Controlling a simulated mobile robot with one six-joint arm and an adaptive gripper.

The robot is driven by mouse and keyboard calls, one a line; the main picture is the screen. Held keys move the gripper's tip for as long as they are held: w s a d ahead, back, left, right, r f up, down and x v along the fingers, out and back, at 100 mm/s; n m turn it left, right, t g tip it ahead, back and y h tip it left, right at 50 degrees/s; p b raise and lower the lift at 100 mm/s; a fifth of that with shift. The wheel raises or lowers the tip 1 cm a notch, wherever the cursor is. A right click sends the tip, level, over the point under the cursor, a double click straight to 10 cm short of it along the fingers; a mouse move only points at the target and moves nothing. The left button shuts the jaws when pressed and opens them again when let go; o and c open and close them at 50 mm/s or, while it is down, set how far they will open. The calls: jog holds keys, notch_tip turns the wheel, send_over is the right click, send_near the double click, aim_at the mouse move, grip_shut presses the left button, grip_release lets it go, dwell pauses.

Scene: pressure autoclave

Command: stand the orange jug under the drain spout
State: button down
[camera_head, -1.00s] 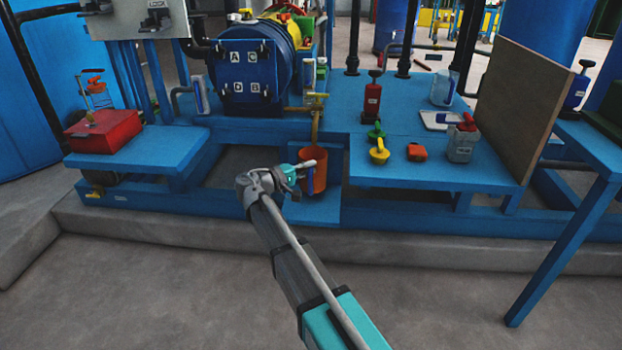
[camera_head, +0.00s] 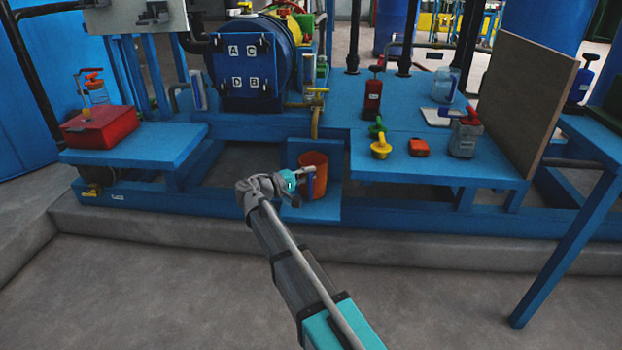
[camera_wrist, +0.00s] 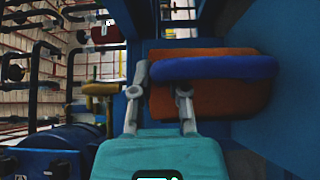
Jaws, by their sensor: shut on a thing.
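The orange jug (camera_head: 318,164) is upright at the low blue shelf (camera_head: 325,211), below the brass drain spout (camera_head: 315,128). A gap shows between the spout's lower end and the jug's rim. I cannot tell whether the jug's base touches the shelf. My gripper (camera_head: 304,176) is at the jug's front, shut on its blue handle. In the wrist view the orange body (camera_wrist: 215,98) and blue handle (camera_wrist: 225,67) lie sideways beyond my gripper (camera_wrist: 160,75). The spout shows there at left (camera_wrist: 100,88), apart from the jug. My gripper hides part of the jug.
A blue vessel (camera_head: 247,72) stands behind. The blue bench (camera_head: 440,168) at right carries a yellow funnel (camera_head: 381,148), an orange block (camera_head: 418,147) and a grey canister (camera_head: 465,137). A red box (camera_head: 100,127) sits at left. The floor in front is clear.

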jog(key=shift+f, duration=0.15)
jog(key=c, duration=0.6)
grip_release()
jog(key=shift+c, duration=0.2)
jog(key=v, duration=1.2)
dwell(0.5)
